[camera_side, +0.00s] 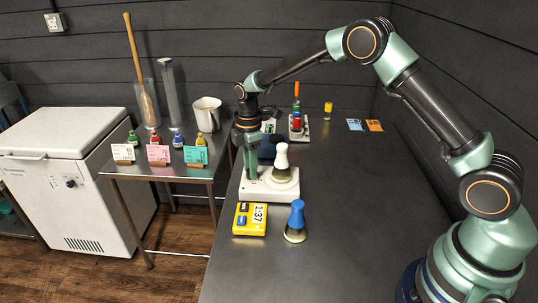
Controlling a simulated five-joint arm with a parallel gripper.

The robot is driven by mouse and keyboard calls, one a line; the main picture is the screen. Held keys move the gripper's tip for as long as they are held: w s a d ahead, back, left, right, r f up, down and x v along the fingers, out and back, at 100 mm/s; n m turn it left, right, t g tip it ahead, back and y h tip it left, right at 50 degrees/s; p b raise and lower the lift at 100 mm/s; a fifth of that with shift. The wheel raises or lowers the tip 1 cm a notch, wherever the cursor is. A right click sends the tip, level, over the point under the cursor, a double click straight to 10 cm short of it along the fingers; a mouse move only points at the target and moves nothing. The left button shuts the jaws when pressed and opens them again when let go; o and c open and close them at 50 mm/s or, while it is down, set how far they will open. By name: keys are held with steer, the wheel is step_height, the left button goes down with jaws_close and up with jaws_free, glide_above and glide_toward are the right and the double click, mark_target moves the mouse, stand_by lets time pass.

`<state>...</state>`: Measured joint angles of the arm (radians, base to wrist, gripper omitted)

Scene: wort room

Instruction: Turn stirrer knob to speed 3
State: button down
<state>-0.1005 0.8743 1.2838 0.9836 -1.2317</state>
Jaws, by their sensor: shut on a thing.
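The stirrer (259,191) is a low white unit on the dark bench, with a round plate at its right. A small vessel with a white top (282,152) stands on that plate. My gripper (252,176) points down at the left part of the stirrer, left of the vessel, its green fingers shut. They are shut on the stirrer knob, which the fingers hide. The knob's pointer and any speed marks cannot be read from here.
A yellow timer (242,228) reading 1:37 and a blue-topped vessel (295,222) stand in front of the stirrer. A dark blue object (268,148) and a rack with coloured items (298,130) are behind it. The bench (365,220) to the right is clear.

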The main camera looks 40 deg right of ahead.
steer(key=m, duration=0.6)
steer(key=shift+r, duration=0.1)
steer(key=m, duration=0.5)
steer(key=shift+m, duration=0.4)
steer(key=m, duration=1.2)
steer(key=shift+m, duration=0.3)
steer(key=c, duration=0.6)
jaws_free()
step_height(320, 180, up, 12)
steer(key=shift+r, duration=0.1)
